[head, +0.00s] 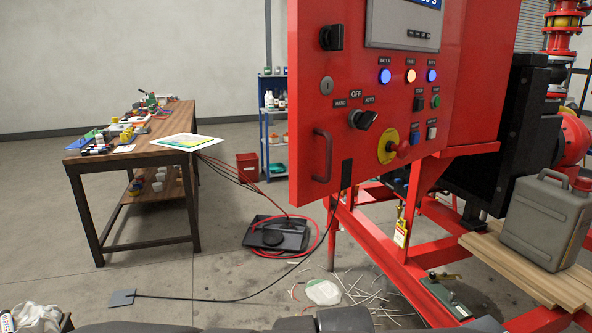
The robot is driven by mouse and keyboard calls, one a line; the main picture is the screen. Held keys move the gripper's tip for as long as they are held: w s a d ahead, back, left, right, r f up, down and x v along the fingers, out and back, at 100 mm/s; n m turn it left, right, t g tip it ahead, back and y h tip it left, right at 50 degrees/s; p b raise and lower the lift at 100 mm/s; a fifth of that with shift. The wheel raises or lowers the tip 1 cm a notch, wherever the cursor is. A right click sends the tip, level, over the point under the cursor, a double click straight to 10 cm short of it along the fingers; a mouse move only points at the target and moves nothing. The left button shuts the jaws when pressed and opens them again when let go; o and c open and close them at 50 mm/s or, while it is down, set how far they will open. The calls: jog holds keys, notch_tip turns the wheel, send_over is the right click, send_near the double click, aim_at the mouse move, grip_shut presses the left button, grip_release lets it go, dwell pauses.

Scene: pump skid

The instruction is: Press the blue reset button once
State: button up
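A red control panel (352,75) fills the upper middle of the head view, seen at an angle. A small blue button (414,138) sits low on its right side, just right of the red and yellow mushroom stop button (390,147). Its label is too small to read, and I cannot tell whether it is pressed in. A pale button (432,132) is to its right; a black button (419,104) and a green button (436,102) are above. My gripper is not in view; nothing covers the blue button.
Two lit blue lamps (385,76) flank a pale lamp. A rotary selector (362,119) and a projecting door handle (323,155) are on the panel's left. Below are red frame beams (372,243) and loose cables. A cluttered workbench (130,150) stands left; floor between is partly clear.

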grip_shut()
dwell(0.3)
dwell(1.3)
